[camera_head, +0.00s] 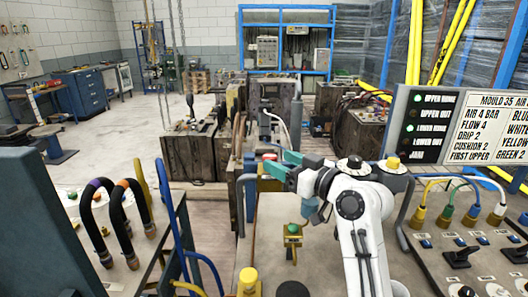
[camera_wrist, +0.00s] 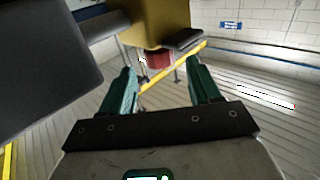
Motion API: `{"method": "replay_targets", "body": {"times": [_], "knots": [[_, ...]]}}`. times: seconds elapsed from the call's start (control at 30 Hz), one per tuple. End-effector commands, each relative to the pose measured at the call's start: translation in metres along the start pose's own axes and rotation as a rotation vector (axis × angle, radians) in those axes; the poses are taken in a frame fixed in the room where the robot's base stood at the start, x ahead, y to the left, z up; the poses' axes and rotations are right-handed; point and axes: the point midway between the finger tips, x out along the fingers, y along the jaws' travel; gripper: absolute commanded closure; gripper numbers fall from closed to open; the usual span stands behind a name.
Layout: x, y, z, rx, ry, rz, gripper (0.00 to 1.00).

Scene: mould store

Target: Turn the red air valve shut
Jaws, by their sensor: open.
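My gripper (camera_head: 275,168) has teal fingers, spread open and empty, reaching out over the far edge of the bench in the head view. In the wrist view my gripper (camera_wrist: 162,76) points at a dark red knob (camera_wrist: 159,61) below a brass-coloured block (camera_wrist: 155,25). The knob, which looks like the red air valve, lies beyond and between the fingertips, with no contact visible. In the head view a small red patch (camera_head: 269,157) shows just behind the fingers, mostly hidden by them. The valve's turn position cannot be told.
A green-topped valve (camera_head: 292,230) and a yellow knob (camera_head: 248,280) stand on the near bench. A sign panel (camera_head: 455,125) and hose fittings are at right. Hoses (camera_head: 120,225) loop at left. A dark block (camera_wrist: 40,60) fills the wrist view's upper left.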

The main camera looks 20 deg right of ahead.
Motion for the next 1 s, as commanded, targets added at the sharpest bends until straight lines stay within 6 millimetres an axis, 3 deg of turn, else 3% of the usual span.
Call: {"method": "replay_targets", "body": {"times": [0.2,0.4,0.77,1.0], "knots": [[0.039,-0.001,-0.002,0.000,-0.001,-0.001,0.38],[0.060,0.000,-0.001,0.000,0.000,0.000,0.38],[0.065,0.000,0.000,0.000,0.000,0.001,0.38],[0.064,0.000,0.000,0.000,0.000,0.001,0.59]]}}
